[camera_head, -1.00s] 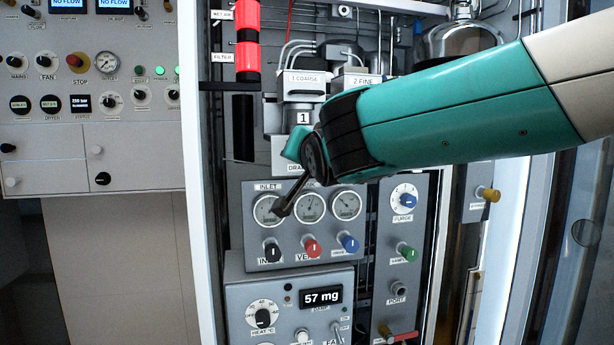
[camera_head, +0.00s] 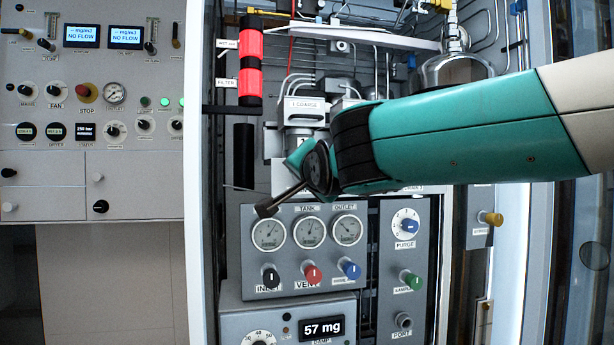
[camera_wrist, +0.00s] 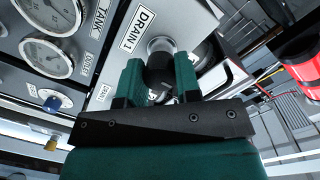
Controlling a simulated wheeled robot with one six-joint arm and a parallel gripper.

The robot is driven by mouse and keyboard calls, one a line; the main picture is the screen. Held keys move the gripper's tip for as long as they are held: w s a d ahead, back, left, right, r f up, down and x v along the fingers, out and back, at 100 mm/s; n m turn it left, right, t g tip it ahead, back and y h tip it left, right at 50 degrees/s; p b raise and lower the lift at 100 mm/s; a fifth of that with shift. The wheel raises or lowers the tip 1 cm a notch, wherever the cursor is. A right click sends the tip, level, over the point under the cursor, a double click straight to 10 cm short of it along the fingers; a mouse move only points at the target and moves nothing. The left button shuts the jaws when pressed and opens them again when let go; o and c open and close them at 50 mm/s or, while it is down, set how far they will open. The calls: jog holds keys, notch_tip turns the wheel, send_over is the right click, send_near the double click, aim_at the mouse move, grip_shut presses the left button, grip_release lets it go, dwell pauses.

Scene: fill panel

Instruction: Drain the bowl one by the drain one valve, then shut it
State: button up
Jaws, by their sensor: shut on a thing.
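In the wrist view my gripper (camera_wrist: 160,78) has its two teal fingers closed around a dark knob (camera_wrist: 159,66) on a pale round stem, beside the label DRAIN 1 (camera_wrist: 138,30). The fingers hide part of the knob, and its turn position cannot be read. In the head view the unit marked 1 COARSE (camera_head: 304,108) stands just above my wrist. The bowl below its head is mostly hidden by my wrist, so its liquid level cannot be seen. The gripper fingers are largely hidden there too.
A red filter cylinder (camera_head: 249,82) stands at the upper left.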

jog(key=o, duration=0.9)
jog(key=b+v, duration=0.2)
jog(key=v, duration=1.5)
jog(key=shift+s+d, duration=0.1)
jog(key=shift+s, duration=0.1)
